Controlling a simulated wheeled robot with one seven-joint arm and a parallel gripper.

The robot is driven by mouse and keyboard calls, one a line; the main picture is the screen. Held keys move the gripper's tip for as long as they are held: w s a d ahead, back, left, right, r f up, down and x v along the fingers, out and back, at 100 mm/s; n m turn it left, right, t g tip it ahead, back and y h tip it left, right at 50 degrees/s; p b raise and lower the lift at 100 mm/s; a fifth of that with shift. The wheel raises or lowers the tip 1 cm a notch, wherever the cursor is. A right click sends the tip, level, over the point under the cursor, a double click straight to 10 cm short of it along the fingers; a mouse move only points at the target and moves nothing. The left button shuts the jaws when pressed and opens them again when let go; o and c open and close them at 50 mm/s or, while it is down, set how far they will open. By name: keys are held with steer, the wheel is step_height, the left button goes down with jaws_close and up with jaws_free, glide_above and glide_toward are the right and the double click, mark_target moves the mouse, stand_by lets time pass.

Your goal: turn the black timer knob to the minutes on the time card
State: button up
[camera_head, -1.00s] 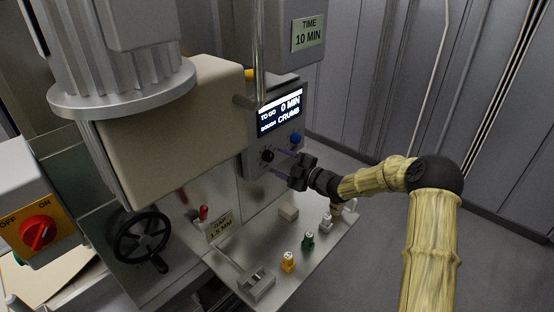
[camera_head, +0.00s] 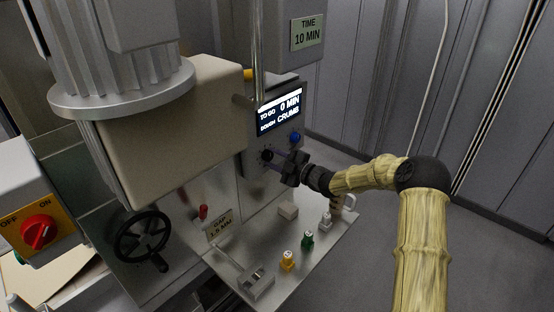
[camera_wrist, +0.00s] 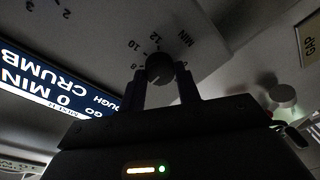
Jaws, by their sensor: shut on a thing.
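The black timer knob (camera_head: 267,156) sits on the grey control panel, below the display. The wrist view shows the knob (camera_wrist: 159,69) close up, with a dial of numbers and "MIN" around it. My gripper (camera_head: 276,163) is at the panel, and its two fingers stand on either side of the knob, shut on it. The wrist view shows the gripper (camera_wrist: 163,92) from behind. The time card (camera_head: 308,34) at the top reads "TIME 10 MIN". The display (camera_head: 279,112) reads "TO GO 0 MIN" and "DOUGH CRUMB".
A blue button (camera_head: 295,137) is on the panel right of the knob. Below are a gap card (camera_head: 220,229) reading 1.5 MM, a yellow piece (camera_head: 287,261) and a green piece (camera_head: 307,240) on the metal shelf. A black handwheel (camera_head: 142,238) and red switch (camera_head: 39,232) are at left.

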steer(key=shift+r, duration=0.1)
steer(key=m, duration=0.4)
steer(key=shift+a+r, duration=0.1)
steer(key=shift+a, duration=0.15)
steer(key=m+p, duration=0.1)
steer(key=m, duration=0.4)
steer(key=shift+t+y, duration=0.3)
steer(key=shift+t, duration=0.1)
steer(key=m+p, duration=0.1)
steer(key=m, duration=0.4)
steer(key=shift+t, duration=0.3)
steer(key=shift+m+t+p, duration=0.3)
steer(key=shift+m+p, duration=0.2)
steer(key=shift+m, duration=1.9)
steer(key=o, duration=1)
steer(key=shift+a, duration=0.15)
steer(key=shift+f, duration=0.2)
